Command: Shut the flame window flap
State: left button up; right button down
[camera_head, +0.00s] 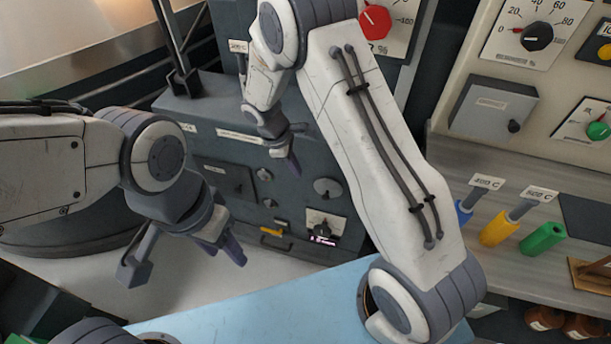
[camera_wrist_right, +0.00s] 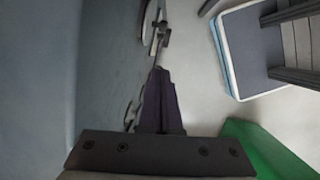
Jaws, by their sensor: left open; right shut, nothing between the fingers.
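A dark grey furnace cabinet (camera_head: 205,130) stands in the middle of the head view. Its front carries a dark square panel (camera_head: 226,180), a round grey disc (camera_head: 327,188), and small round fittings. I cannot tell for certain which is the flame window flap; labels are too small to read. My right gripper (camera_head: 291,160) is shut and empty, pointing down in front of the cabinet's upper front. In the right wrist view its closed fingers (camera_wrist_right: 160,100) show beside the cabinet face (camera_wrist_right: 105,60). My left gripper (camera_head: 185,262) is open and empty, lower left of the cabinet front.
A black dial (camera_head: 323,226) and yellow handle (camera_head: 271,232) are low on the cabinet. A grey shelf at right holds blue, yellow (camera_head: 495,232) and green (camera_head: 543,239) handled pieces below a control panel (camera_head: 555,75). Pale floor lies before the cabinet.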

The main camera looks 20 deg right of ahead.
send_near(323, 196)
notch_tip(323, 196, down, 5)
jog(key=w+a, duration=0.1)
jog(key=a, duration=0.1)
jog(key=shift+s+d+f+p, duration=0.15)
jog(key=shift+d+f, duration=0.15)
jog(key=shift+d, duration=0.25)
jog(key=shift+s+d+f+p, duration=0.1)
jog(key=shift+d+f+p, duration=0.15)
jog(key=shift+d, duration=0.25)
jog(key=shift+s+d+f+p, duration=0.1)
jog(key=shift+d+f, duration=0.2)
jog(key=shift+d, duration=0.25)
jog(key=shift+s+d+f+b, duration=0.35)
jog(key=shift+d+b, duration=0.1)
jog(key=shift+b, duration=0.15)
jog(key=shift+r, duration=0.1)
